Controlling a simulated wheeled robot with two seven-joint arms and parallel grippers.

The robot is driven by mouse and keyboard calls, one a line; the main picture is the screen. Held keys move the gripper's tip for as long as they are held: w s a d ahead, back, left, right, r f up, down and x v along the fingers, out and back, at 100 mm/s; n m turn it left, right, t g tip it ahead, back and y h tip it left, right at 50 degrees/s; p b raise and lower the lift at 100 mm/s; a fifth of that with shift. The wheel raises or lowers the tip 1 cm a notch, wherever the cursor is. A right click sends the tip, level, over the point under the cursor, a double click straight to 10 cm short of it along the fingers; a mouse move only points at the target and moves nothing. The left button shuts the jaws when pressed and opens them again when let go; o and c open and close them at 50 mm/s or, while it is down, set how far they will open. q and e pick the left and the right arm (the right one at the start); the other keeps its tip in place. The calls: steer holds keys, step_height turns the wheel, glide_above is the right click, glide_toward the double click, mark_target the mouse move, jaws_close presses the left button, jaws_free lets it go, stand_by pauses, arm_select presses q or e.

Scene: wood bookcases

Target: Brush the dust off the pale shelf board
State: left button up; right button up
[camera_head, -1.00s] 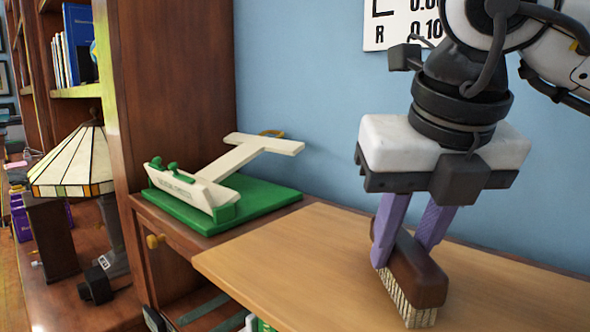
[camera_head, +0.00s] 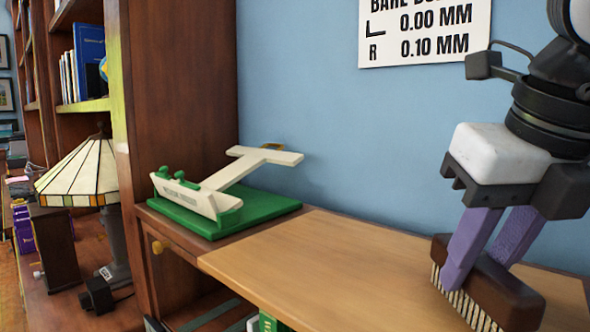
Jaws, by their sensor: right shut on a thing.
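The pale shelf board (camera_head: 330,265) runs from the middle of the view to the lower right, in front of the blue wall. No dust can be made out on its visible part. My right gripper (camera_head: 478,265) is at the right, its purple fingers shut on a dark brown brush (camera_head: 505,295) with pale bristles. The bristles point down at the board; I cannot tell whether they touch it. The brush's lower right end is near the bottom edge of the view. My left gripper is not in view.
A green base with a cream T-shaped device (camera_head: 215,195) stands just left of the board. A dark wood bookcase upright (camera_head: 180,90) rises behind it. A lamp (camera_head: 85,175) stands farther left. A sign (camera_head: 425,32) hangs on the wall. The board's left and middle are clear.

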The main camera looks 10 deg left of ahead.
step_height(320, 180, up, 2)
steer(key=shift+r+p, duration=0.2)
steer(key=shift+p, duration=0.15)
steer(key=shift+r+p, duration=0.25)
steer(key=shift+p, duration=0.05)
steer(key=shift+a+r+p, duration=0.1)
steer(key=shift+r+p, duration=0.25)
steer(key=shift+r, duration=0.05)
steer(key=shift+r+p, duration=0.6)
steer(key=shift+r, duration=0.15)
steer(key=shift+r+p, duration=0.3)
steer(key=shift+r, duration=0.1)
steer(key=shift+r+p, duration=0.85)
steer(key=shift+r, duration=0.2)
